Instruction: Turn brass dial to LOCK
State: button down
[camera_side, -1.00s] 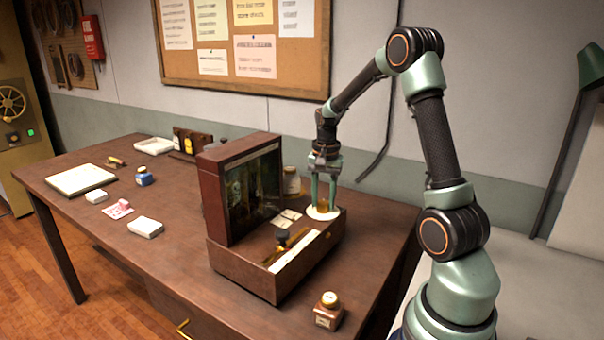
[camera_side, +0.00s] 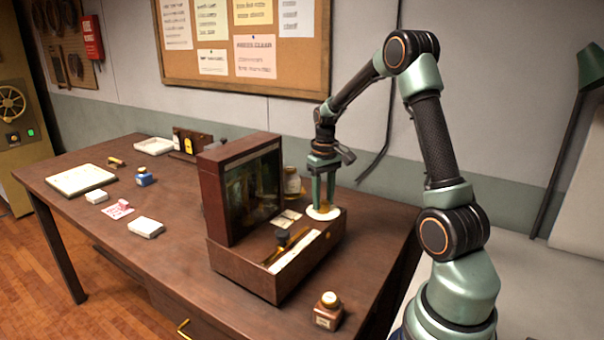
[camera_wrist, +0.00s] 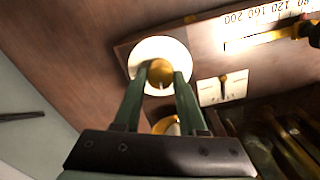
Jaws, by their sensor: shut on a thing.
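The brass dial (camera_wrist: 160,74) is a round gold knob on a white disc (camera_wrist: 143,50) on top of the wooden box (camera_side: 245,272). In the wrist view my gripper (camera_wrist: 160,76) has its two green fingers on either side of the dial, shut on it. In the side view my gripper (camera_side: 324,208) points straight down onto the white disc at the box's back right corner, and the dial is mostly hidden between the fingers. A dark pointer mark shows on the dial's edge. I cannot read any lettering on the disc.
A tall glass-fronted panel (camera_side: 255,185) rises from the box's left side. An ink bottle (camera_side: 328,310) stands in front and a jar (camera_side: 292,183) behind.

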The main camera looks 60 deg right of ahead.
aim_at(323, 201)
jog(key=shift+s+d+n, duration=0.1)
jog(key=shift+n, duration=0.7)
jog(key=shift+c, duration=2.3)
grip_release()
jog(key=shift+r, duration=0.3)
notch_tip(323, 201, up, 11)
jog(key=shift+r, duration=0.2)
